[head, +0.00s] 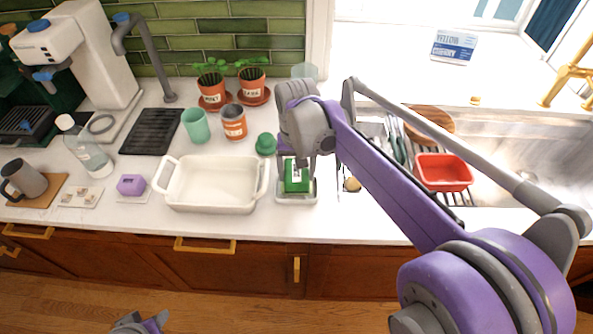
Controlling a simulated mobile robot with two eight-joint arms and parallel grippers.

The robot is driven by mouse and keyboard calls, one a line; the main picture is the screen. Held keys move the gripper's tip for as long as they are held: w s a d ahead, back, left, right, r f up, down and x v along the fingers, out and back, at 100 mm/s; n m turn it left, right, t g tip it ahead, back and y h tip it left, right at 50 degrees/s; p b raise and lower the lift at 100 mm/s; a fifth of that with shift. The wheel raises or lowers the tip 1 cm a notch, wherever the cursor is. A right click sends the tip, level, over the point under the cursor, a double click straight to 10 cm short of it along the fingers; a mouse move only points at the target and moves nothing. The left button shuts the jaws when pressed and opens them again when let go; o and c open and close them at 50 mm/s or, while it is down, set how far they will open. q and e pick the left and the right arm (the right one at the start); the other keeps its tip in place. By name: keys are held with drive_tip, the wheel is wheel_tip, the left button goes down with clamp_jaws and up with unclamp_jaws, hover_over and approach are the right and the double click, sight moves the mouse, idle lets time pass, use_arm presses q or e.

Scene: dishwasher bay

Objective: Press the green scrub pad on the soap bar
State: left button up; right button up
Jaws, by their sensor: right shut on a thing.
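The green scrub pad (297,182) is a small green block with a pale mark, in or just above a light shallow dish (296,199) right of the white baking dish. My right gripper (298,163) points down at the pad and is shut on it. I cannot tell whether the pad touches the dish or anything in it. A purple block (131,185), which may be the soap bar, lies on a pale mat farther left. No other soap bar shows clearly. My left gripper (142,324) is partly in view at the bottom edge, low in front of the counter; its fingers are unclear.
The white baking dish (164,191) stands close left of the pad. A green round-topped thing (266,144), cups and potted plants stand behind. A red basin (443,187) sits by the sink at right. A bottle (90,155) and mug (22,182) stand left.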

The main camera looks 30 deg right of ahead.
sight(297, 172)
use_arm(q)
drive_tip(key=shift+s+f+b, duration=0.15)
drive_tip(key=shift+f+b, duration=0.15)
drive_tip(key=shift+f, duration=0.1)
use_arm(e)
drive_tip(key=shift+f, duration=0.6)
idle(0.8)
use_arm(q)
drive_tip(key=shift+r, duration=0.1)
use_arm(e)
drive_tip(key=shift+r, duration=0.15)
drive_tip(key=shift+r+p, duration=1.9)
drive_tip(key=shift+r, duration=1.55)
use_arm(q)
drive_tip(key=r, duration=0.1)
drive_tip(key=w+r, duration=0.1)
drive_tip(key=r, duration=0.1)
drive_tip(key=w+r, duration=0.1)
drive_tip(key=r, duration=0.1)
drive_tip(key=shift+w, duration=0.15)
drive_tip(key=shift+r, duration=0.1)
use_arm(e)
drive_tip(key=shift+f, duration=0.1)
